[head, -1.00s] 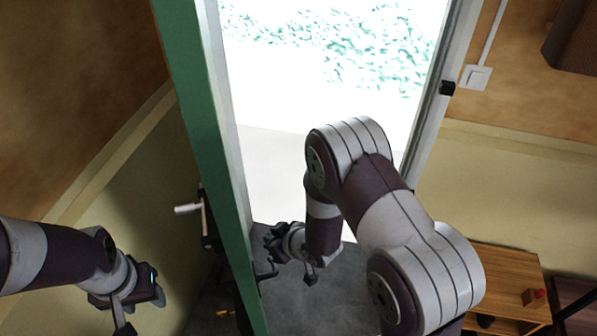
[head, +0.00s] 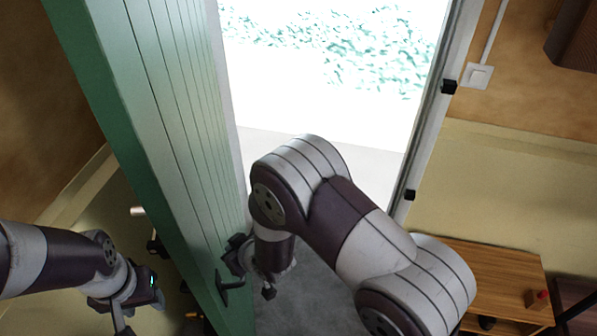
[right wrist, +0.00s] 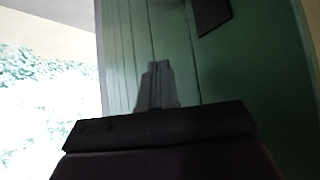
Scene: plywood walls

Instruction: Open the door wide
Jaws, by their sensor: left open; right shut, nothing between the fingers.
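The green plank door (head: 165,110) stands partly open, swung inward to the left of the bright doorway (head: 320,110). A dark handle (head: 228,288) shows low on its face. My right gripper (head: 236,254) is at the door's face just above the handle, shut and empty; whether it touches the door is hard to tell. In the right wrist view its shut fingers (right wrist: 155,85) point at the green panel (right wrist: 240,75). My left gripper (head: 150,290) is on the other side of the door, at lower left, open and apart from it.
A light switch (head: 477,75) is on the wall right of the door frame (head: 435,120). A wooden cabinet (head: 500,280) with a small red item stands at lower right. The grey floor (head: 310,290) in the doorway is clear.

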